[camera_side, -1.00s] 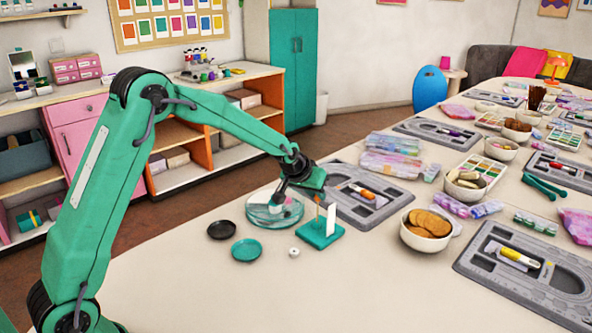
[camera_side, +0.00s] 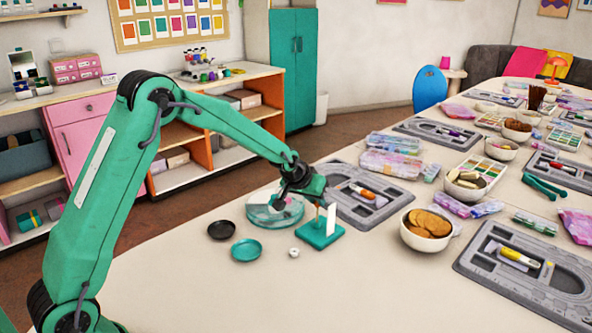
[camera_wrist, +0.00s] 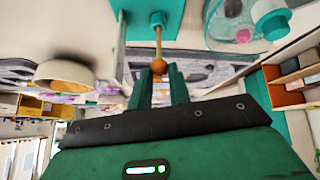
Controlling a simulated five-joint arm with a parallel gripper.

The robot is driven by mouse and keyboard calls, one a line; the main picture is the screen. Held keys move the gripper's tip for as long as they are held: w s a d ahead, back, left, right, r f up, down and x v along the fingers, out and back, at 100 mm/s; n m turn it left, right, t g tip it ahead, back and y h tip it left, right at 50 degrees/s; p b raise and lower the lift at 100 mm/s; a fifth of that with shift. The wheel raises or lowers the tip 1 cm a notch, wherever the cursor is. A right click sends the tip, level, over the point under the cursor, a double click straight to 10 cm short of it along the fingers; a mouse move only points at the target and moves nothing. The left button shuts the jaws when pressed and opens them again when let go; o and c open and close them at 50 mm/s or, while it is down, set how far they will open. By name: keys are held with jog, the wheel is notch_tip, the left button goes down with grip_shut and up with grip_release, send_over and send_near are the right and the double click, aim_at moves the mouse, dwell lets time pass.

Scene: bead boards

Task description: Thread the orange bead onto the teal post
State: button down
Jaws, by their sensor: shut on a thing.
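My gripper (camera_wrist: 158,72) is shut on the orange bead (camera_wrist: 158,66), which sits between the fingertips in the wrist view. In the side view my gripper (camera_side: 316,200) is just above the teal base (camera_side: 320,236), and I cannot make out the bead there. A thin wood-coloured post (camera_wrist: 158,42) stands on this teal base (camera_wrist: 136,12), and its free end lines up with the bead. The post (camera_side: 317,213) also shows in the side view. I cannot tell whether its tip is inside the bead or just short of it.
A clear round container (camera_side: 262,214) stands left of the base, close to my gripper. A black dish (camera_side: 221,230), a teal dish (camera_side: 246,250) and a small white bead (camera_side: 294,252) lie nearby.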

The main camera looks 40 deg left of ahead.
jog(key=c, duration=1.2)
grip_release()
jog(key=shift+c, duration=0.2)
jog(key=shift+s+r, duration=0.1)
jog(key=shift+r, duration=0.05)
jog(key=v, duration=0.7)
jog(key=shift+r, duration=0.15)
jog(key=shift+o, duration=0.3)
jog(key=shift+s, duration=0.15)
